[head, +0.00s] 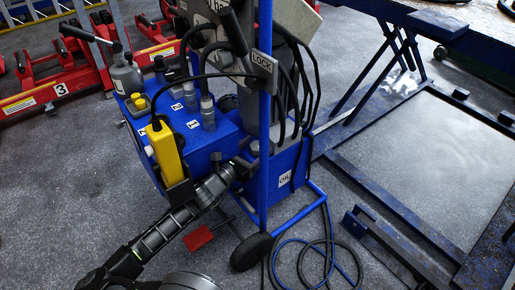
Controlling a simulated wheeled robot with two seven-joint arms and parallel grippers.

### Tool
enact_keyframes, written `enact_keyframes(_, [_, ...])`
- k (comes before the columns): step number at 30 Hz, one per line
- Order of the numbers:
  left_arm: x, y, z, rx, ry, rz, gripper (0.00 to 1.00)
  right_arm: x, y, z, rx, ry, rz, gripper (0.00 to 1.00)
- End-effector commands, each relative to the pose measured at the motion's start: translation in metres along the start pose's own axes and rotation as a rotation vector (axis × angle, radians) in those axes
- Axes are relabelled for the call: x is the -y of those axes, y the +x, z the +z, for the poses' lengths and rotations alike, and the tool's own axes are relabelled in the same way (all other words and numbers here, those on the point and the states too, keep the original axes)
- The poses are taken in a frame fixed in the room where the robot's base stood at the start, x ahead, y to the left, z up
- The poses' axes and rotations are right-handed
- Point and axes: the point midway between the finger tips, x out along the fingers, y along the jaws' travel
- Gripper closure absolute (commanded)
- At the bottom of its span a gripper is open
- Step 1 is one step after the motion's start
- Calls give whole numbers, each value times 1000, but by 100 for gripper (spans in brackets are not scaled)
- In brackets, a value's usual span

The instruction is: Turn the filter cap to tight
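A blue power-unit cart (215,140) stands in the middle of the head view, with a blue upright post and a LOCK label. I cannot tell for sure which part is the filter cap. A small yellow-and-black cap (138,101) sits on the cart's left top, and grey cylindrical fittings (208,112) rise from its top. My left gripper (243,168) is at the front of the cart, close to the post and above the lower OIL box (288,180). Its fingers are dark against dark parts, so their opening and any grip are unclear. My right gripper is out of view.
A yellow pendant (164,150) hangs on the cart's front left with a black cable. Black hoses (300,90) loop behind the post. A black wheel (252,250), a red pedal (198,238) and coiled blue hose (320,262) are below. A blue lift frame (380,225) stands right.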

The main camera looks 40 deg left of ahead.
Motion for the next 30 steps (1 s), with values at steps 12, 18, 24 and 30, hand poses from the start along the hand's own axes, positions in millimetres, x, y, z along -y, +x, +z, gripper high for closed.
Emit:
enact_keyframes(12, [0,11,0,0,-1,0,32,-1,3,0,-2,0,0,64])
enact_keyframes(18, [0,11,0,0,-1,0,48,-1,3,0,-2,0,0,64])
enact_keyframes(24, [0,11,0,0,-1,0,64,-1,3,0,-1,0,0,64])
enact_keyframes(30, [1,11,0,0,-1,-1,81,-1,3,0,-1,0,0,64])
